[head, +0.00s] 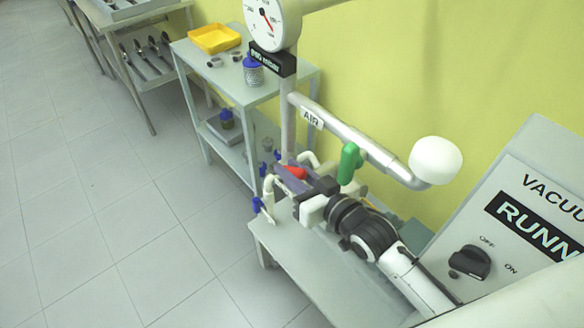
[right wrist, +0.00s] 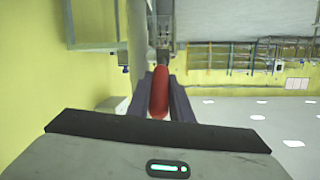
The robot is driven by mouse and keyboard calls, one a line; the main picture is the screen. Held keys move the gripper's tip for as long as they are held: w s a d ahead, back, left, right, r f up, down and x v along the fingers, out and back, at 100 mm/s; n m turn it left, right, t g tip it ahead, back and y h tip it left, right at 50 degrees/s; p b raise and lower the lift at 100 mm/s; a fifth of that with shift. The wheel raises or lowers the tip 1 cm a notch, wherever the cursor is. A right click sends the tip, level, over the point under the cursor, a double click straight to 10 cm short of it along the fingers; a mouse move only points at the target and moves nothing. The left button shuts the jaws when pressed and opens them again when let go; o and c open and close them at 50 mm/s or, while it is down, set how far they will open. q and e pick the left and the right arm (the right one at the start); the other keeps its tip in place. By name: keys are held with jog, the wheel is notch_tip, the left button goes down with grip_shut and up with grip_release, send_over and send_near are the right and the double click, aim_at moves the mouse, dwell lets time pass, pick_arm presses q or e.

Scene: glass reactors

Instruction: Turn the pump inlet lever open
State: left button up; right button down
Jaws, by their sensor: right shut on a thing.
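The red lever (head: 295,172) sits on pipework above the grey table, below the pipe labelled AIR. My right gripper (head: 290,178) reaches it from the lower right, with its fingers around the lever. In the right wrist view, the red lever (right wrist: 159,92) stands between the two dark fingers of the right gripper (right wrist: 160,100), which is shut on it. The lever's base and pivot are partly hidden by the gripper. My left gripper is not in view.
A green handle (head: 349,163) and a white rounded knob (head: 435,161) are close above my right arm. A control panel (head: 540,205) with a black OFF/ON knob (head: 469,262) stands at right. A shelf table (head: 222,80) with a yellow tray (head: 214,39) is behind.

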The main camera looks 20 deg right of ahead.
dwell(0.4)
jog(key=c, duration=1.6)
grip_release()
jog(key=v, duration=1)
jog(key=shift+s+b, duration=0.15)
jog(key=shift+b, duration=0.15)
